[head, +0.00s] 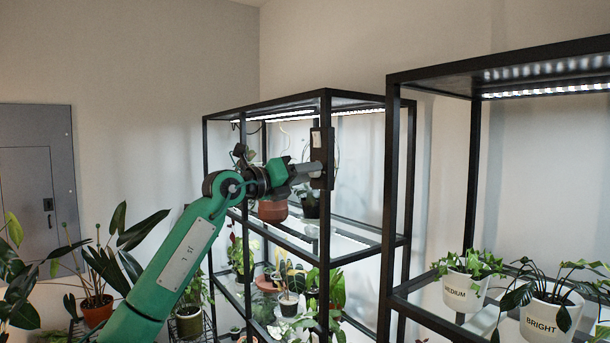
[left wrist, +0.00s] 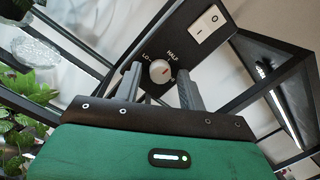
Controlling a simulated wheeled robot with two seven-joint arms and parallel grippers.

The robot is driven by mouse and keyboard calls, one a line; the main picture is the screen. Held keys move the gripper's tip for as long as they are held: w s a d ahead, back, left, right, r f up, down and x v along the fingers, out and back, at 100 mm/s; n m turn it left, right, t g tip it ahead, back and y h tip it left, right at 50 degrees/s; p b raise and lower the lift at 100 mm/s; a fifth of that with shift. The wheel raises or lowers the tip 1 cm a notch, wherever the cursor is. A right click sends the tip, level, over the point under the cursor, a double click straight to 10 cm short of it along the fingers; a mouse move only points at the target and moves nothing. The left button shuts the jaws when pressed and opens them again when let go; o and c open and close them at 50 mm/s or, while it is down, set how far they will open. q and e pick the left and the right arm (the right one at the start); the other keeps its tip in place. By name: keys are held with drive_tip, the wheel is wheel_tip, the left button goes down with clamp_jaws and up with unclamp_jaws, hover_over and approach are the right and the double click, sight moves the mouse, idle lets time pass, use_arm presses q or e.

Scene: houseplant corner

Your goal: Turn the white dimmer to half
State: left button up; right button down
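The white dimmer (left wrist: 160,72) is a round knob on a black panel, with LO and HALF printed around it. A small orange-red mark shows on its face; I cannot tell exactly which setting it points to. My left gripper (left wrist: 158,88) is open, one finger on each side of the knob, with small gaps visible. The finger on the right covers part of the panel beside the knob. In the head view my left gripper (head: 311,169) reaches the black panel (head: 323,150) on the shelf's front post; the knob is hidden there. My right gripper is out of view.
A white rocker switch (left wrist: 207,23) sits on the same panel, beyond the knob. Behind the panel, the black shelf rack (head: 325,230) holds potted plants, including a terracotta pot (head: 272,211) near my wrist. A second rack with a MEDIUM pot (head: 462,290) and a BRIGHT pot (head: 548,318) stands right.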

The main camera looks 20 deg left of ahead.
use_arm(q)
drive_tip(key=shift+s, duration=0.1)
drive_tip(key=b+v, duration=0.5)
drive_tip(key=v, duration=0.8)
drive_tip(key=shift+s+a+b, duration=0.25)
drive_tip(key=shift+a+b, duration=0.05)
drive_tip(key=shift+f, duration=0.1)
